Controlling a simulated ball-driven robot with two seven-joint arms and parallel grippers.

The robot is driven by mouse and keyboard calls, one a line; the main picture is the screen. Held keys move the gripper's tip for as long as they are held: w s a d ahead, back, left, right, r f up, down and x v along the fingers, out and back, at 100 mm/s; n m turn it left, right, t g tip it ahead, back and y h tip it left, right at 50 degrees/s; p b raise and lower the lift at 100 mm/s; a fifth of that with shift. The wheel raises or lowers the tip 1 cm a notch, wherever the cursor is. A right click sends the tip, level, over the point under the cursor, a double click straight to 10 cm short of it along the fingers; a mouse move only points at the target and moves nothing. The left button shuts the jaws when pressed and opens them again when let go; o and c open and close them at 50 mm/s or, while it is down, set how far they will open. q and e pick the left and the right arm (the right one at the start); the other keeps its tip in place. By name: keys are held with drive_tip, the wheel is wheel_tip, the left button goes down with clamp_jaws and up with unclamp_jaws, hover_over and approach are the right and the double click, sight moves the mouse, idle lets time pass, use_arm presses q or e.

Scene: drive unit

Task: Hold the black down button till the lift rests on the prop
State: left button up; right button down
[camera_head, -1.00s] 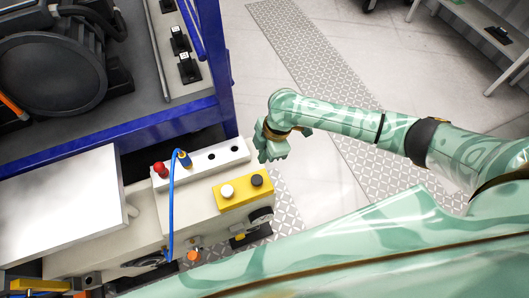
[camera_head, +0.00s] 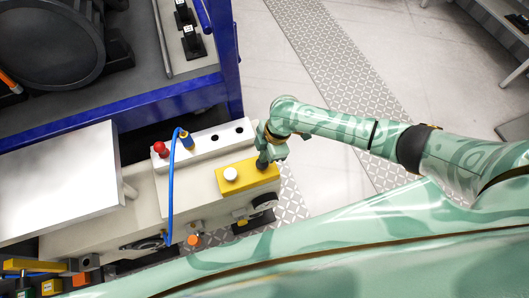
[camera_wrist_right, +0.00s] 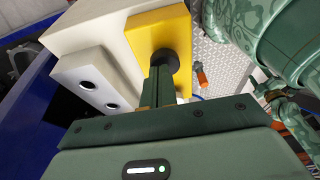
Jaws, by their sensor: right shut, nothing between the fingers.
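A yellow control box (camera_head: 247,182) has a white button (camera_head: 231,174) on its left. In the head view my right gripper (camera_head: 264,161) covers the right end of the box, where the black button sits. In the right wrist view the black button (camera_wrist_right: 167,58) shows at the tips of my right gripper (camera_wrist_right: 160,72). Its fingers are shut together with nothing between them and point at the button. I cannot tell whether they press it down. My left gripper is not in view. I cannot make out the prop or tell which part is the lift.
A white panel (camera_head: 205,143) with a red knob (camera_head: 160,149), a blue cable (camera_head: 171,190) and dark holes is beside the box. A blue frame (camera_head: 160,108) holding dark machine parts stands behind. A white plate (camera_head: 60,175) lies left.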

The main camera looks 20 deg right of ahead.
drive_tip(key=shift+s+f+b, duration=0.1)
drive_tip(key=shift+f+b, duration=0.25)
drive_tip(key=shift+f, duration=0.6)
drive_tip(key=shift+s+f, duration=0.2)
drive_tip(key=shift+s, duration=0.15)
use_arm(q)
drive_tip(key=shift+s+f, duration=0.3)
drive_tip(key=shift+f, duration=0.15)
use_arm(e)
drive_tip(key=shift+d+f, duration=0.1)
drive_tip(key=shift+f, duration=0.05)
drive_tip(key=shift+s, duration=0.1)
drive_tip(key=r+p, duration=0.4)
drive_tip(key=w+r+p, duration=0.1)
drive_tip(key=r+p, duration=0.1)
drive_tip(key=shift+w+a, duration=0.1)
drive_tip(key=shift+a, duration=0.15)
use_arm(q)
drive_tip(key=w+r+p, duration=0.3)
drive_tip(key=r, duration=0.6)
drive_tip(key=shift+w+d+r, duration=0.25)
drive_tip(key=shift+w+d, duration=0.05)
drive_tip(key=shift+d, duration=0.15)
use_arm(e)
drive_tip(key=v, duration=0.9)
drive_tip(key=shift+d+r, duration=0.15)
drive_tip(key=shift+d, duration=0.1)
